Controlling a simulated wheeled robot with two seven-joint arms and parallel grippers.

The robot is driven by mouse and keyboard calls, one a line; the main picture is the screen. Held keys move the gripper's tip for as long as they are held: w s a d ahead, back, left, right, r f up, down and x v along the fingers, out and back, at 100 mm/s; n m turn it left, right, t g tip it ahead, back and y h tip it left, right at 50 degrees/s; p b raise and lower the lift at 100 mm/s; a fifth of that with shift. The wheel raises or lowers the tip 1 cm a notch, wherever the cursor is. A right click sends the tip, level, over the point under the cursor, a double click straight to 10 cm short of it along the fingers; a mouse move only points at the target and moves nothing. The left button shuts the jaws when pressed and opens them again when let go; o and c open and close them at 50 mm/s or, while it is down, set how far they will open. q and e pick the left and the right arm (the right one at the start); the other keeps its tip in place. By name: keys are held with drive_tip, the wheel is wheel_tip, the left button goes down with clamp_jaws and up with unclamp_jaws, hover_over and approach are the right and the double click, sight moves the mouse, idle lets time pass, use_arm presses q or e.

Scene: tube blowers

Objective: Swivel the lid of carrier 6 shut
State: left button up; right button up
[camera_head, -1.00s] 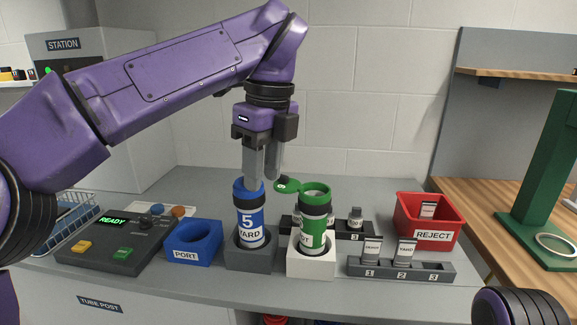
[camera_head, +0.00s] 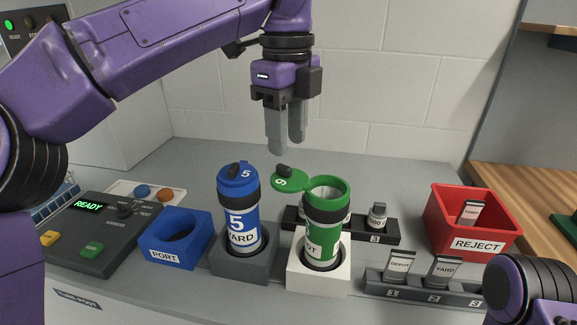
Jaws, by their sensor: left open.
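The green carrier 6 (camera_head: 325,232) stands in a white holder (camera_head: 318,275), its top open. Its green lid (camera_head: 290,181), marked 6 with a dark knob, is swung out to the left of the mouth. The blue carrier 5 (camera_head: 238,212) stands to its left in a grey holder (camera_head: 243,261), with its blue lid on top. My left gripper (camera_head: 286,146) is open and empty, fingers pointing down, above and behind the green lid and apart from it. My right gripper is not in view; part of my right arm shows at the lower right.
A blue port (camera_head: 162,251) and a control panel reading READY (camera_head: 89,207) are on the left. A red REJECT bin (camera_head: 437,215) is at the right. A numbered card rack (camera_head: 375,285) is in front of it. A dark rack (camera_head: 390,236) with small canisters stands behind carrier 6.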

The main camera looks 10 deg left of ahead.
sight(289, 167)
use_arm(q)
drive_tip(key=f, duration=0.2)
drive_tip(key=w+f+b, duration=0.1)
drive_tip(key=f, duration=0.2)
drive_tip(key=shift+w+a+f, duration=0.1)
drive_tip(key=shift+f, duration=0.2)
drive_tip(key=shift+s, duration=0.3)
drive_tip(key=shift+w, duration=0.1)
clamp_jaws()
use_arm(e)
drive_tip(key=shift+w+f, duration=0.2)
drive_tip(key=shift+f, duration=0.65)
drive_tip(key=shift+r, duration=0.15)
